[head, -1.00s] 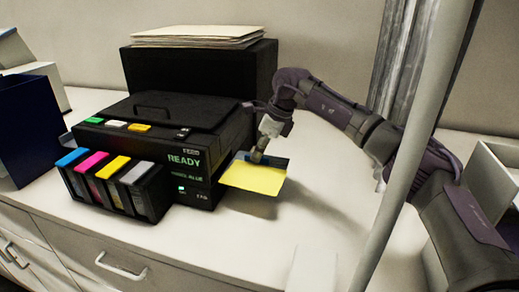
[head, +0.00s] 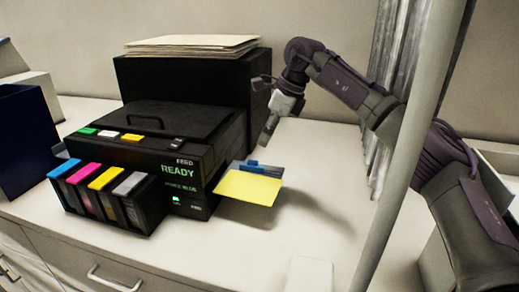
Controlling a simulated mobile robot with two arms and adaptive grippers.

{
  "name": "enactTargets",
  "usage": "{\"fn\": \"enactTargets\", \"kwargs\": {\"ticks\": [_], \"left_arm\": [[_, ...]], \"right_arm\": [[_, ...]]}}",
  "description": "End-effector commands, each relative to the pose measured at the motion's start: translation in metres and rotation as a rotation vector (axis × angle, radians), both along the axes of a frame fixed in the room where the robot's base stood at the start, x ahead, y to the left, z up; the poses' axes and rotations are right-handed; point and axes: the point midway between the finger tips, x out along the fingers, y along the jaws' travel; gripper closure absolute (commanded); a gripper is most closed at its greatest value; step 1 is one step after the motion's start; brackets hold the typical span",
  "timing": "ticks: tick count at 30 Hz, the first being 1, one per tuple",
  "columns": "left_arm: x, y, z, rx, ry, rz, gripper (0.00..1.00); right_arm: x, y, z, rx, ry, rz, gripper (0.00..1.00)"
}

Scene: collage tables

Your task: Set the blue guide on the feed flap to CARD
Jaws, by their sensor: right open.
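The black printer (head: 190,150) stands on the counter with a green READY on its front. The feed flap (head: 270,170) sticks out from its right side, grey-blue at the back, with a yellow sheet or panel (head: 248,189) across its front part. The small blue guide (head: 253,163) stands up at the flap's back edge, left of its middle. Any CARD mark is too small to read. My right gripper (head: 267,140) is open and empty, above and behind the flap, apart from the guide. My left gripper is out of view.
Four-coloured cartridges (head: 105,190) stand in front of the printer. A black box with papers (head: 190,46) on top is behind it. A dark blue bin (head: 25,130) is at the left. A pale pole crosses the view at right. The counter right of the flap is clear.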

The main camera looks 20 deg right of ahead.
Motion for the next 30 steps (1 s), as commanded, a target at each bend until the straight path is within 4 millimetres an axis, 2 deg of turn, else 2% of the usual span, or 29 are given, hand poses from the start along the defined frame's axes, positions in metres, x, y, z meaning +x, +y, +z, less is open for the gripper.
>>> {"fn": "enactTargets", "kwargs": {"ticks": [1, 6, 22, 26, 30], "left_arm": [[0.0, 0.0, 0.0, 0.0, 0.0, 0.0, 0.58], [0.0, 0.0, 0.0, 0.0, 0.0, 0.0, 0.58], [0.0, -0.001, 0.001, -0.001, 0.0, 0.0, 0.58], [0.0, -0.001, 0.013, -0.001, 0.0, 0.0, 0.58], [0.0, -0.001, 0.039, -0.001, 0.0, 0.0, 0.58]], "right_arm": [[-0.001, -0.003, 0.009, 0.001, -0.003, -0.001, 0.58], [-0.005, -0.009, 0.024, 0.001, -0.001, -0.001, 0.58], [-0.006, -0.01, 0.028, 0.0, 0.0, -0.001, 0.58], [-0.006, -0.01, 0.041, 0.0, 0.0, -0.001, 0.58], [-0.006, -0.01, 0.066, 0.0, 0.0, 0.0, 0.58]]}}
